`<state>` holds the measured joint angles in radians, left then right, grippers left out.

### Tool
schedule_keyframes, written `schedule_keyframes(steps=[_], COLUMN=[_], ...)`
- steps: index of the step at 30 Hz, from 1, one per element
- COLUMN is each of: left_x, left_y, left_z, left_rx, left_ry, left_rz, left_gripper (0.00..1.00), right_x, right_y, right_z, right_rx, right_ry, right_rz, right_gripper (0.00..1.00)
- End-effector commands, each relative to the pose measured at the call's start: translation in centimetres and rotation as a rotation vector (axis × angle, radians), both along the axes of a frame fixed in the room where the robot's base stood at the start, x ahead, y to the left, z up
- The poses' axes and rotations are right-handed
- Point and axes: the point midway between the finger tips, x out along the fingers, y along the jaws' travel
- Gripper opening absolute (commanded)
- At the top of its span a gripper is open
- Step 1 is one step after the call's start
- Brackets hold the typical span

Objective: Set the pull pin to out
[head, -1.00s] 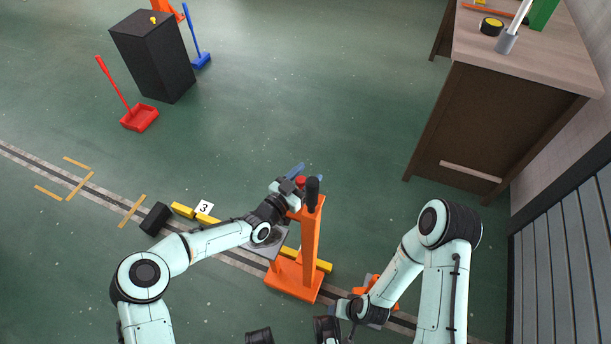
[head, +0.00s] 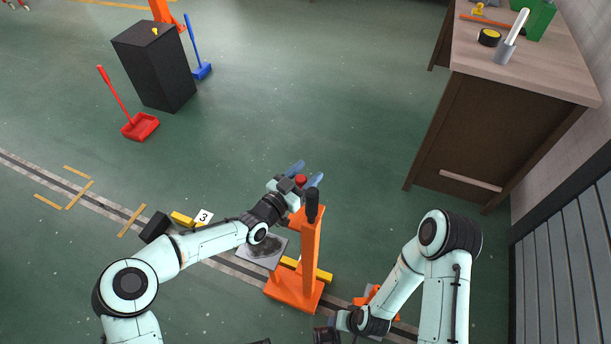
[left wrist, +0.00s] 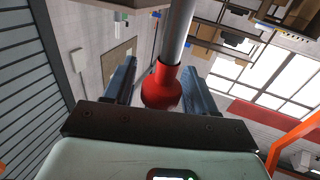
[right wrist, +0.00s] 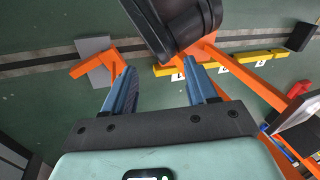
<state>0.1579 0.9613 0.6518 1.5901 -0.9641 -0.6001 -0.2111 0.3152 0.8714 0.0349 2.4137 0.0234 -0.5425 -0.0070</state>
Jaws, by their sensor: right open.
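The pull pin shows as a red knob (left wrist: 161,88) on a grey metal shaft in the left wrist view. In the head view the red knob (head: 300,180) is at the top of an orange stand (head: 310,250), beside a black upright handle (head: 312,205). My left gripper (head: 306,174) is open, with its blue fingers on either side of the knob. In the left wrist view a gap shows at the left finger; I cannot tell whether the right finger touches. My right gripper (right wrist: 156,90) is open and empty, with a black part (right wrist: 172,25) beyond its fingers.
A dark block (head: 155,65), a red scoop (head: 140,126) and a blue one (head: 202,70) stand on the far floor. A wooden bench (head: 480,130) is at right. A rail track (head: 60,185) with yellow bars runs beneath the stand. Floor behind the stand is clear.

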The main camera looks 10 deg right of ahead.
Motion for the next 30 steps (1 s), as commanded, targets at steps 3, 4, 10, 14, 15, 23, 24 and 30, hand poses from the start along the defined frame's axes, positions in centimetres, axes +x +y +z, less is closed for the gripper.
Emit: schedule_keyframes(steps=[3, 4, 10, 14, 15, 23, 24, 30], left_x=[0.0, 0.0, -0.1, -0.9, -1.4, -5.0, -5.5, -7.5], left_y=[0.0, 0.0, 0.2, 1.3, 1.9, 6.6, 7.2, 9.7], left_z=[-0.1, -0.1, -0.2, -0.2, -0.2, -0.1, -0.1, -0.1], left_rx=[0.002, 0.002, 0.003, 0.006, 0.006, 0.006, 0.005, 0.003], left_ry=[0.001, 0.002, 0.004, 0.004, 0.005, 0.004, 0.003, 0.003], left_rz=[0.0, 0.0, 0.0, 0.0, 0.001, 0.002, 0.002, 0.001], left_gripper=[0.6, 0.6, 0.6, 0.6, 0.6, 0.6, 0.6, 0.6], right_x=[0.0, 0.0, 0.0, -0.3, -0.5, -1.7, -1.9, -2.5], right_y=[0.0, 0.0, 0.0, 0.2, 0.3, 0.9, 0.9, 1.2], right_z=[0.0, 0.0, 0.1, 0.3, 0.5, 1.4, 1.6, 2.0], right_rx=[0.0, 0.0, 0.0, 0.004, 0.006, 0.022, 0.025, 0.031], right_ry=[0.0, 0.0, 0.001, 0.008, 0.013, 0.046, 0.05, 0.065], right_rz=[0.0, 0.0, 0.0, 0.004, 0.005, 0.02, 0.021, 0.027], right_gripper=[0.57, 0.57, 0.57, 0.57, 0.57, 0.57, 0.57, 0.57])
